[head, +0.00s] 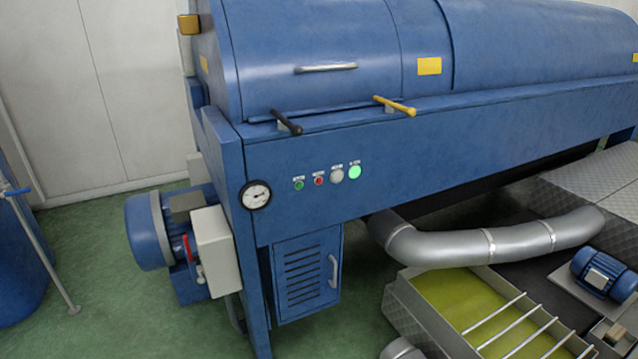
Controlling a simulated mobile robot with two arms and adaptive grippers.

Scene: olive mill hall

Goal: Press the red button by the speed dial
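A small red button (319,181) sits on the blue front panel of the large machine (420,170). To its left is a small dark green button (299,184). Just to its right is a round pale grey knob (337,176), which looks like the speed dial. Right of the knob a bright green lamp (355,172) is lit. Small labels sit above these controls, too small to read. Neither of my grippers is in view.
A round gauge (256,195) is left of the buttons. Black (286,121) and yellow (395,105) levers jut out above. A vented door (307,275), blue motor (150,230) and silver pipe (455,246) are lower. Green floor (95,260) is open at left.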

